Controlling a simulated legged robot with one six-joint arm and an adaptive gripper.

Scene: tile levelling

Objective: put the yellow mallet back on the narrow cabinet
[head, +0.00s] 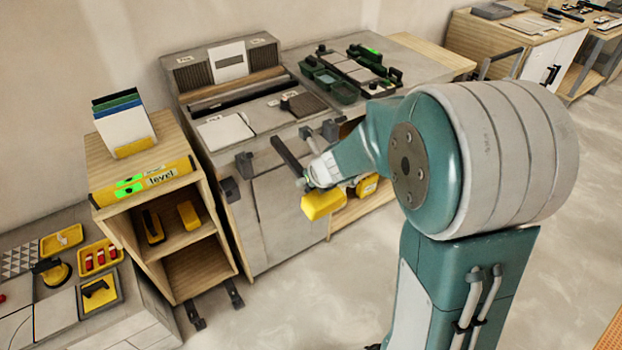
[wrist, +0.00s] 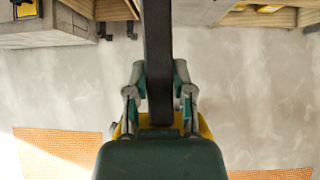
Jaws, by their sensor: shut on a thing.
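The yellow mallet has a yellow block head (head: 323,205) and a long dark handle (head: 287,155). My gripper (head: 313,180) is shut on the handle close to the head. The mallet is held in the air in front of the grey workbench, handle pointing up and left. In the wrist view the handle (wrist: 157,50) runs between my gripper's fingers (wrist: 158,88), and a little yellow of the head (wrist: 205,130) shows behind the gripper. The narrow cabinet (head: 172,142) is the open wooden one at left, apart from the mallet.
A yellow level (head: 145,180) lies along the cabinet's front top edge, and a stand of cards (head: 122,125) is behind it. Two yellow-and-dark items sit on its upper shelf. The grey workbench (head: 285,215) adjoins it at right. Open floor lies in front.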

